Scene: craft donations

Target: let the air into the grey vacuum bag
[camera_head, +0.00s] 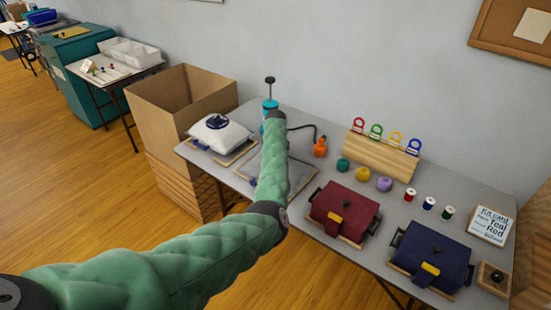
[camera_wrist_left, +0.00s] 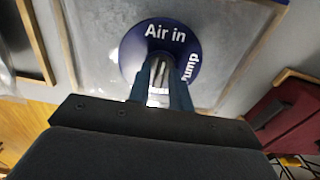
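The grey vacuum bag (camera_head: 297,176) lies flat on a wooden-edged board on the table, partly hidden behind my left arm in the head view. In the left wrist view the bag (camera_wrist_left: 100,40) fills most of the upper part. Its round dark blue valve dial (camera_wrist_left: 130,52) carries the words "Air in" at the top and "Pump" on the right. My left gripper (camera_wrist_left: 160,88) is over the dial, with its fingers on either side of a narrow grey piece at the dial's middle. Whether they grip it or only flank it is unclear. My right gripper is in neither view.
A puffy white bag (camera_head: 222,137) with a dark valve lies left. A teal pump (camera_head: 269,104) behind my arm has a hose to an orange nozzle (camera_head: 320,148). A red case (camera_head: 345,212) and blue case (camera_head: 431,252) stand right. A cardboard box (camera_head: 165,105) stands left of the table.

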